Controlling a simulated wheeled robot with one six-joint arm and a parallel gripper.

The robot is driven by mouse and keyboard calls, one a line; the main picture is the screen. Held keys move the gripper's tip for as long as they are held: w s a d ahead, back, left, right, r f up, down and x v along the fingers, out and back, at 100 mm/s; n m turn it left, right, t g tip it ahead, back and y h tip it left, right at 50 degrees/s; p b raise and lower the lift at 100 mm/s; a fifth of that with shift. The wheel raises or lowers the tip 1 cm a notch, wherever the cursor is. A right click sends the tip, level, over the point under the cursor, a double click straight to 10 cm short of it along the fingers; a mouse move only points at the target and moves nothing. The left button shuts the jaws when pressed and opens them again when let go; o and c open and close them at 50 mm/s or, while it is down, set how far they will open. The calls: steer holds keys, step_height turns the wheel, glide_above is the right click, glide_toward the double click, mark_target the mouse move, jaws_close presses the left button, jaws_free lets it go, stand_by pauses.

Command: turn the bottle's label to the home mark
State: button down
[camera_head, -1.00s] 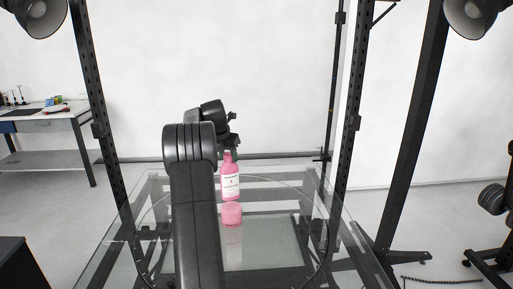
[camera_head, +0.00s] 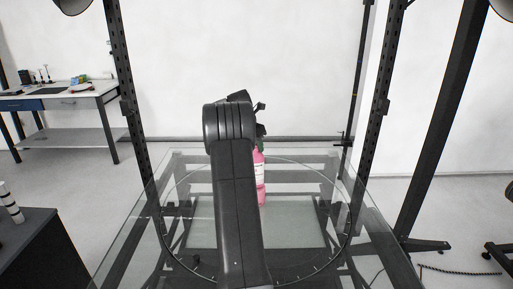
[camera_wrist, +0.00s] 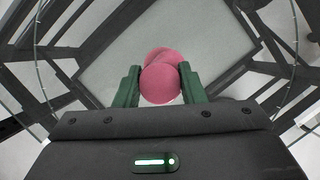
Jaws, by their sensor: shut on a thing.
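The pink bottle (camera_head: 260,168) stands upright over the glass turntable (camera_head: 300,268), partly hidden behind my arm in the head view. Part of its white label shows, facing the camera; the left part is hidden. In the wrist view I look down on the pink top of the bottle (camera_wrist: 160,84), between the two green fingers. My gripper (camera_wrist: 159,74) is shut on the bottle from above, with a finger on either side. The head view does not show clearly whether the bottle's base touches the glass. I cannot make out the home mark.
Dark posts of a frame (camera_head: 133,120) rise on both sides of the glass table. A workbench (camera_head: 60,102) with small items stands at the far left, and a dark cabinet (camera_head: 40,250) at the near left. The glass around the bottle looks clear.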

steer(key=shift+f+m+h+b, duration=0.1)
steer(key=shift+m+h+b, duration=0.3)
steer(key=shift+m+b, duration=0.5)
steer(key=shift+g+p, duration=0.3)
steer(key=shift+p, duration=0.2)
steer(key=shift+f, duration=0.1)
steer(key=c, duration=0.8)
jaws_free()
steer(key=shift+c, duration=0.2)
steer(key=v, duration=1.3)
steer(key=shift+s+r, duration=0.2)
steer(key=shift+r, duration=0.15)
